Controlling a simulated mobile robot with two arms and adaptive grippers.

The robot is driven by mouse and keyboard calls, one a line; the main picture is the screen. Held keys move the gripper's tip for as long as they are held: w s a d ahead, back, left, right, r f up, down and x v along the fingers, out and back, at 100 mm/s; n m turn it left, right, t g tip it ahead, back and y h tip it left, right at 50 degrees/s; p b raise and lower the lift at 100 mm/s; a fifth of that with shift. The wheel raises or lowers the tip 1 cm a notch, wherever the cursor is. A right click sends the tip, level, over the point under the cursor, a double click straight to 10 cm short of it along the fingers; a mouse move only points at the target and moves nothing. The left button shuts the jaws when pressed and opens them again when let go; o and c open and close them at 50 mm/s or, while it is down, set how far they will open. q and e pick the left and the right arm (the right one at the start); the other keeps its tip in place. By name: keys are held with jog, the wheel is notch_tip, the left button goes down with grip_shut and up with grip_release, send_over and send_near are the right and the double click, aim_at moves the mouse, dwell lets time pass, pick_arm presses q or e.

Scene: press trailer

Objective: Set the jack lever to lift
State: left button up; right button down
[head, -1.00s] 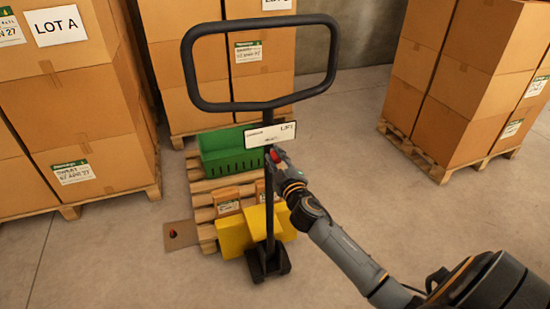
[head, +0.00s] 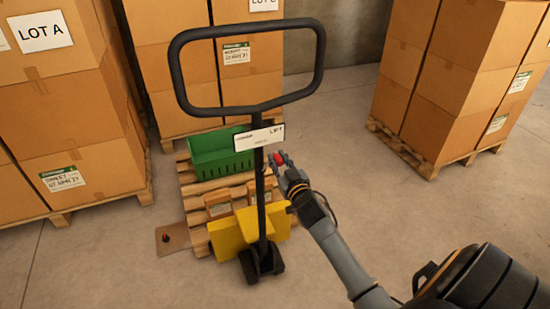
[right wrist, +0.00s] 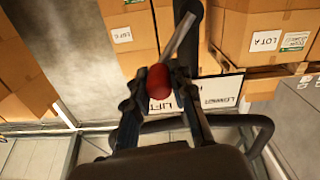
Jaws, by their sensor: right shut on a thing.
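The red knob (head: 279,158) of the jack lever sits right of the black handle post (head: 261,200), just under the LIFT end of the white label plate (head: 258,138). My right gripper (head: 281,166) is shut on the red knob. In the right wrist view the knob (right wrist: 160,82) is between the two fingertips, and the grey lever rod (right wrist: 180,42) runs from it to the black post. The knob is beside the word LIFT there; LOWER is on the plate's other side. The lever's pivot is hard to make out. My left gripper is not in view.
The black handle loop (head: 180,70) rises above the plate. The yellow jack body (head: 226,238) stands at a pallet (head: 188,190) bearing a green crate (head: 218,160) and small boxes. Stacked cartons stand left, behind and right.

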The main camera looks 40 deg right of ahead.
jog(key=shift+s+d+f+m, duration=0.1)
jog(key=shift+d+f+m, duration=0.25)
jog(key=shift+f+m, duration=0.05)
jog(key=c, duration=1.1)
grip_release()
jog(key=shift+f, duration=0.1)
jog(key=v, duration=1.1)
jog(key=shift+s+a, duration=0.15)
jog(key=shift+s, duration=0.2)
